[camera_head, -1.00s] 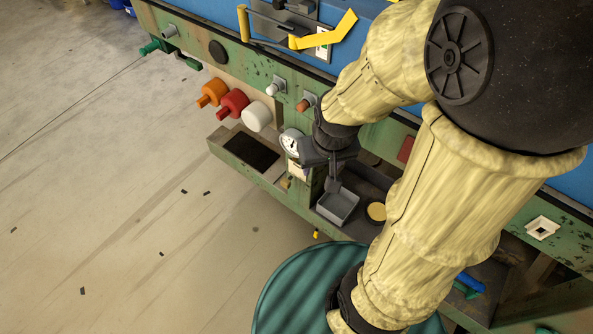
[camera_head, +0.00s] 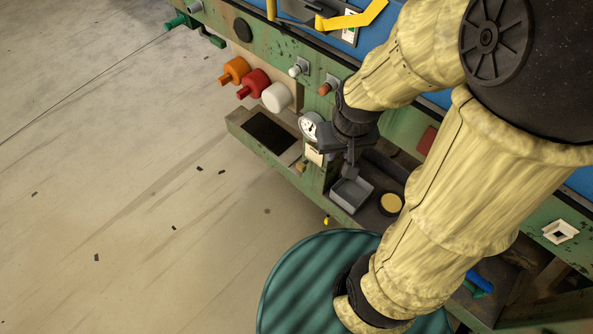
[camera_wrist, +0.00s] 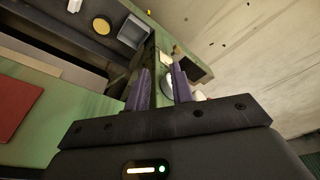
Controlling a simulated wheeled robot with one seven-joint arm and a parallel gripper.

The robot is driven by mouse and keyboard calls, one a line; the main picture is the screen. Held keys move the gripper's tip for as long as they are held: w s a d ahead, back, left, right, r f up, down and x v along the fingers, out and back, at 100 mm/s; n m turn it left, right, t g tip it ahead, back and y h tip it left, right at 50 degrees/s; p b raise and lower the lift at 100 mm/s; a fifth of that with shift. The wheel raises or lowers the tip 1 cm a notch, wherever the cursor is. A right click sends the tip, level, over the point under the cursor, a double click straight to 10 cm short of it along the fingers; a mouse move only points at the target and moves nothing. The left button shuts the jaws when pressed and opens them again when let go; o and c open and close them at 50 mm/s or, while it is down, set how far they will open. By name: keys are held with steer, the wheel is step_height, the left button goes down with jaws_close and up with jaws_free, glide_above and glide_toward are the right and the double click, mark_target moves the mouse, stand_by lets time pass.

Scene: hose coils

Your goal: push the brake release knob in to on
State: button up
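No readable label shows which control is the brake release knob. In the head view, a small white-tipped control (camera_head: 298,69) and an orange-red-tipped control (camera_head: 326,88) stick out of square plates on the green panel. A small yellow knob (camera_head: 301,167) sits below the round white gauge (camera_head: 310,126). My gripper (camera_head: 349,172) is in front of the panel, right of the gauge and above a grey bin. In the wrist view, my gripper's two purple fingers (camera_wrist: 161,78) stand apart with nothing held between them. My arm hides part of the panel.
Orange (camera_head: 234,71), red (camera_head: 253,84) and white (camera_head: 276,97) cylinders stick out left of the gauge. The grey bin (camera_head: 352,195) and a yellow disc (camera_head: 390,204) lie below my gripper. A ribbed green drum (camera_head: 300,285) stands near. The floor at left is open.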

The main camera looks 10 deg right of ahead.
steer(key=a+f+n+g+h+b, duration=0.1)
steer(key=f+n+b, duration=0.1)
steer(key=f, duration=0.3)
steer(key=a+f+n+g+h+b, duration=0.1)
steer(key=f+n+b, duration=0.1)
steer(key=f, duration=0.3)
steer(key=a+f+n+g+h+b, duration=0.1)
steer(key=f+n+g+b, duration=0.1)
steer(key=f+n+b, duration=0.1)
steer(key=shift+a+f+h+b, duration=0.2)
steer(key=shift+f+b, duration=0.1)
steer(key=shift+f, duration=0.2)
steer(key=shift+a+f+h+b, duration=0.1)
steer(key=shift+a+f+b, duration=0.15)
steer(key=shift+f, duration=0.2)
jaws_close()
step_height(320, 180, down, 10)
steer(key=w+a+n+t+h+b, duration=0.1)
steer(key=w+a+n+h+b, duration=0.2)
steer(key=n+h+b, duration=0.35)
steer(key=w+a+f+n+t+h+b, duration=0.4)
steer(key=a+f+n+t+b, duration=0.5)
steer(key=a+n+t, duration=0.3)
steer(key=shift+w+a+f, duration=0.25)
steer(key=shift+w+f, duration=0.1)
steer(key=shift+f, duration=0.5)
